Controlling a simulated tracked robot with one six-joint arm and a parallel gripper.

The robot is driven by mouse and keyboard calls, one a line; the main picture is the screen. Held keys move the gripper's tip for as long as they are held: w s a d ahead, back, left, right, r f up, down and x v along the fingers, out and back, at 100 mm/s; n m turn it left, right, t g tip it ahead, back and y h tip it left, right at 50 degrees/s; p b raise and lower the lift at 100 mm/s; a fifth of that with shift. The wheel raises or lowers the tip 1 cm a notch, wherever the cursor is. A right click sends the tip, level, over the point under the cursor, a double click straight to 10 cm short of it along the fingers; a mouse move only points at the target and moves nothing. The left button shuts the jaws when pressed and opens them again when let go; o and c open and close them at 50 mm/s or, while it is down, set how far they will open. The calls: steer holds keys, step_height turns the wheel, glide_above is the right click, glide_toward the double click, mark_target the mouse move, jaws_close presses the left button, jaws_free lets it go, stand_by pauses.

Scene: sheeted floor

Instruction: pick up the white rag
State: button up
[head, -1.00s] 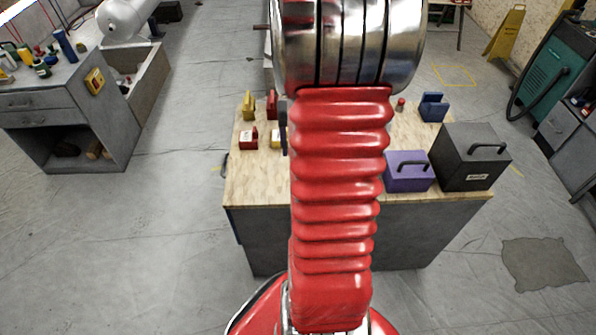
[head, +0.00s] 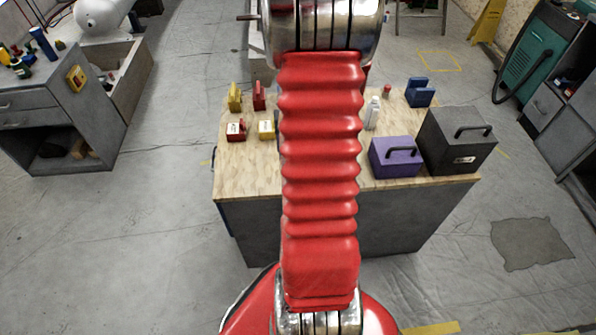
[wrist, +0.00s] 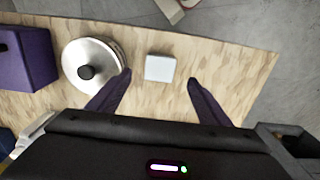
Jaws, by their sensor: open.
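A small white folded square, which looks like the white rag (wrist: 160,67), lies flat on the wooden bench top (wrist: 225,70) in the wrist view. My gripper (wrist: 160,77) is open, with its two dark purple fingers spread. The white square shows between and slightly beyond the fingertips, with clear gaps on both sides. The height of the fingers above the bench is hard to tell. In the head view my red arm hides the gripper and the white square.
A round metal pot with a black knob (wrist: 90,65) stands close to the left fingertip. A purple box (head: 394,157), a dark grey box (head: 458,140), a white bottle (head: 372,113), a blue item (head: 419,92) and small red and yellow items (head: 236,130) stand on the bench.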

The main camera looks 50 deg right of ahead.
steer(key=shift+f, duration=1.55)
steer(key=shift+f, duration=0.1)
steer(key=shift+w+d+f, duration=0.1)
steer(key=shift+d+f, duration=0.05)
steer(key=shift+f, duration=2.35)
steer(key=c, duration=1.1)
steer(key=shift+r, duration=0.1)
step_height(320, 180, up, 10)
steer(key=shift+f, duration=0.1)
